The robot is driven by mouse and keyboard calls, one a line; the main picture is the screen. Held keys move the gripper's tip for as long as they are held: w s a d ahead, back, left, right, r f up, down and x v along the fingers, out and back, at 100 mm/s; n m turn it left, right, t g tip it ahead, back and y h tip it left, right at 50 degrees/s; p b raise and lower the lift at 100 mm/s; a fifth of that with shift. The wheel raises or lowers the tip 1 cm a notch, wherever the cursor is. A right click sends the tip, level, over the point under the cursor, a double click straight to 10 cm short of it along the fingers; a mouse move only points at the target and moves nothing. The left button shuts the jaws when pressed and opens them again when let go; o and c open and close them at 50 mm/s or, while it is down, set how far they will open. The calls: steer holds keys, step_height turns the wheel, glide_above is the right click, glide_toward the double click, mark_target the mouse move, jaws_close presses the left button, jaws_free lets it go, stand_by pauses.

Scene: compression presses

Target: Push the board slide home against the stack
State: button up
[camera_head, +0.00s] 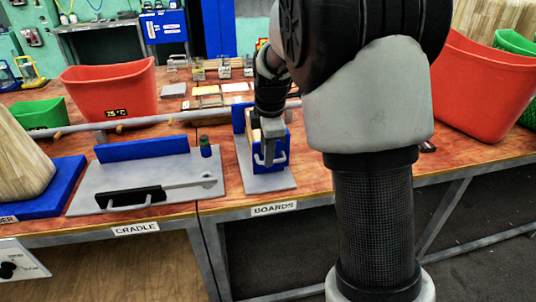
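The board press stands behind the BOARDS label (273,209). It has a grey base plate (270,184), an upright blue plate (238,119) at the back left, and a blue slide (262,168) with a light handle at the front. A bit of pale wood-coloured stack (251,127) shows between the blue parts. My gripper (268,158) points down at the slide, overlapping it near the handle. Whether it touches the slide, and whether its fingers are open or shut, is unclear. My gripper hides much of the stack, so any gap between slide and stack cannot be judged.
Left is the CRADLE fixture (88,198) with a blue wall, black clamp and green-topped post (205,147). A grey rail (160,120) runs behind. Red bins (110,92) (486,92) stand left and right. Small parts lie at the back. My arm covers the centre right.

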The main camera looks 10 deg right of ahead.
steer(key=shift+s+r, duration=0.1)
steer(key=p+v, duration=0.4)
steer(key=v, duration=1.3)
steer(key=shift+r, duration=0.15)
steer(key=s+f+m+t, duration=0.2)
steer(key=s+m+t, duration=0.1)
steer(key=s+m, duration=1.85)
step_height(320, 180, up, 19)
steer(key=s+n+p, duration=0.2)
steer(key=n+p, duration=0.1)
steer(key=p, duration=1.6)
steer(key=shift+s+d+f, duration=0.2)
steer(key=shift+s+d, duration=0.1)
steer(key=shift+s, duration=0.1)
